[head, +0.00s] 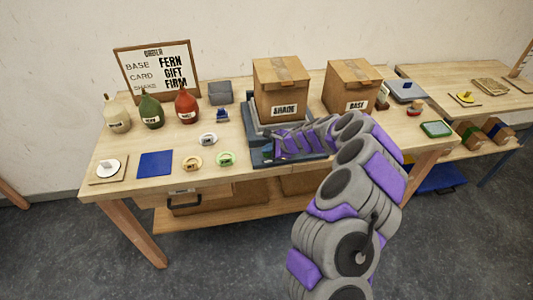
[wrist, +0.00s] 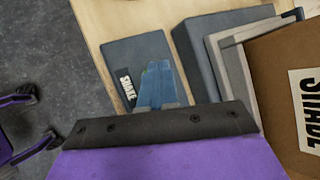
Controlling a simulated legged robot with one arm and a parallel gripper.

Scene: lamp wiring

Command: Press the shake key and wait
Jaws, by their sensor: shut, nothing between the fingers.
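A blue-grey flat panel with a SHAKE label (wrist: 127,88) lies at the table edge in the wrist view; I take it as the shake key. My gripper (wrist: 157,66) is shut and empty, its bluish fingers over this panel just right of the label. I cannot tell whether the fingertips touch it. In the head view my gripper (head: 277,147) is low over the front of the blue-grey machine (head: 258,157), and my arm partly hides that area. A cardboard box marked SHADE (head: 281,85) sits on the machine behind the gripper.
An order board (head: 157,71) reads BASE FERN, CARD GIFT, SHAKE FIRM. Cream, green and red bottles (head: 186,107) stand at the left. A box marked BASE (head: 351,86) is at the right.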

